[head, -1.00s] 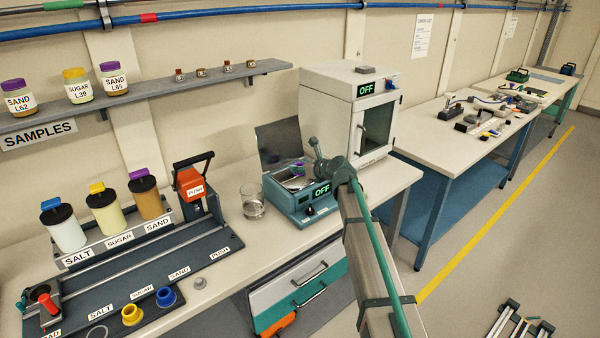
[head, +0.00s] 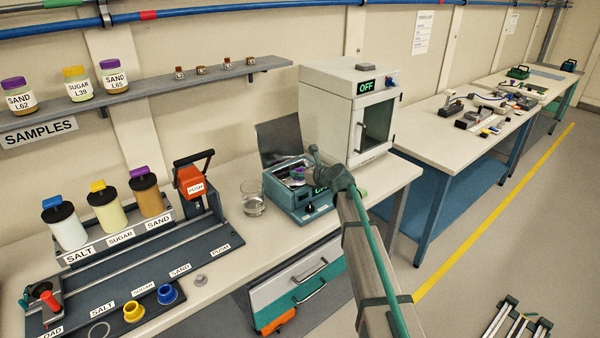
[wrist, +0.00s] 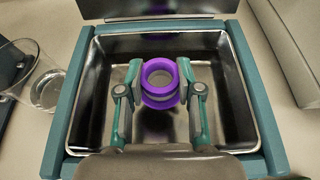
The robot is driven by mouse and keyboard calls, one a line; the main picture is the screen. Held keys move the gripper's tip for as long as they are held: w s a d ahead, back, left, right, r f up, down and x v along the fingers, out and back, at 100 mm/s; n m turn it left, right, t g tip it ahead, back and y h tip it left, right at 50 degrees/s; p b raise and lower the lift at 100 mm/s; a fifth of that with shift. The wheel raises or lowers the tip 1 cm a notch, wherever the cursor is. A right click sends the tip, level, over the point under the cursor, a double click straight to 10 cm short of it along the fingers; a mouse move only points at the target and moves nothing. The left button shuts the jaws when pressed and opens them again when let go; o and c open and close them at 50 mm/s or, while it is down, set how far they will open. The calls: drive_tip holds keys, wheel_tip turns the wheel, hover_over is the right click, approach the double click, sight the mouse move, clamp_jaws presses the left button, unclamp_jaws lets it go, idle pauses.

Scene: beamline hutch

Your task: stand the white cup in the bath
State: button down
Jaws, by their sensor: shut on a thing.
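The bath (head: 306,205) is a teal box with a shiny metal basin, on the bench right of centre. In the wrist view its basin (wrist: 225,110) fills most of the picture. My gripper (wrist: 160,85) is over the basin, its fingers shut on either side of a round cup with a purple rim (wrist: 160,104). The cup looks upright, with a greyish inside; no white wall shows clearly. I cannot tell whether it touches the basin floor. In the head view a bit of purple (head: 298,172) shows at the bath, and my arm hides part of it.
A clear glass beaker (head: 253,198) stands just left of the bath, and a dark raised panel (head: 278,142) is behind it. A white oven (head: 345,105) stands to the right. Yellow (head: 133,312) and blue (head: 167,294) cups sit on the dispenser rack at left.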

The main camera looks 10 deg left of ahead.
drive_tip(key=c, duration=0.8)
unclamp_jaws()
drive_tip(key=shift+o, duration=0.2)
drive_tip(key=shift+r, duration=0.1)
drive_tip(key=shift+r, duration=0.65)
drive_tip(key=b+v, duration=0.1)
drive_tip(key=v, duration=1.1)
drive_tip(key=shift+b, duration=0.4)
drive_tip(key=shift+f, duration=0.15)
